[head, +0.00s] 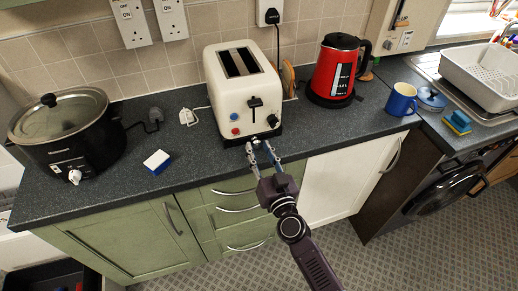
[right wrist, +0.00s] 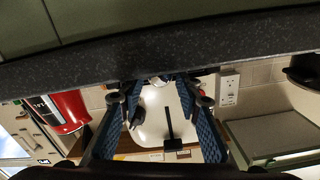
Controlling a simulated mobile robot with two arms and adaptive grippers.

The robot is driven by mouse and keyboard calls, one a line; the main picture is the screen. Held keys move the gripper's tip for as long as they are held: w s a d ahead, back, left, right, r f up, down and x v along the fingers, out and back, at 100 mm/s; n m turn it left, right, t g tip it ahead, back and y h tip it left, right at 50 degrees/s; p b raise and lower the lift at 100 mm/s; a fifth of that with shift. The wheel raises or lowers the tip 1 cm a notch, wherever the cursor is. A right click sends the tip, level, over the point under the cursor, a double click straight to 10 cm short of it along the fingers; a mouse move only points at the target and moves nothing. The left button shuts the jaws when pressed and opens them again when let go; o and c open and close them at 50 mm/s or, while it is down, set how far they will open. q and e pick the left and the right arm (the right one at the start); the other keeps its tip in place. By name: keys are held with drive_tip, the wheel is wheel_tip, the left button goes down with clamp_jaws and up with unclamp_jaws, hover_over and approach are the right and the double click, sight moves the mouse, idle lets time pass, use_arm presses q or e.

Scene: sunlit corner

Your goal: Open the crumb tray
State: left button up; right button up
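The cream toaster (head: 231,92) stands upright on the dark worktop, its front with lever, knob and buttons facing me. A dark strip (head: 236,142) runs along its base; I cannot make out the crumb tray as a separate part there. My right gripper (head: 262,146) is at the worktop's front edge, just before the toaster's lower front. Its two fingers are apart with nothing seen between them; whether they touch the toaster is unclear. In the right wrist view the blue-padded fingers (right wrist: 160,92) are spread, with the white toaster (right wrist: 158,120) beyond. My left gripper is not in view.
A red kettle (head: 333,72) and blue mug (head: 401,99) stand right of the toaster. A black slow cooker (head: 70,137) and a blue-and-white sponge (head: 157,161) are left. Worktop between sponge and toaster is mostly clear.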

drive_tip(key=shift+w, duration=0.25)
clamp_jaws()
drive_tip(key=p+v, duration=0.3)
drive_tip(key=v, duration=1.7)
drive_tip(key=shift+s+p, duration=0.25)
drive_tip(key=shift+p, duration=0.15)
drive_tip(key=shift+r, duration=0.1)
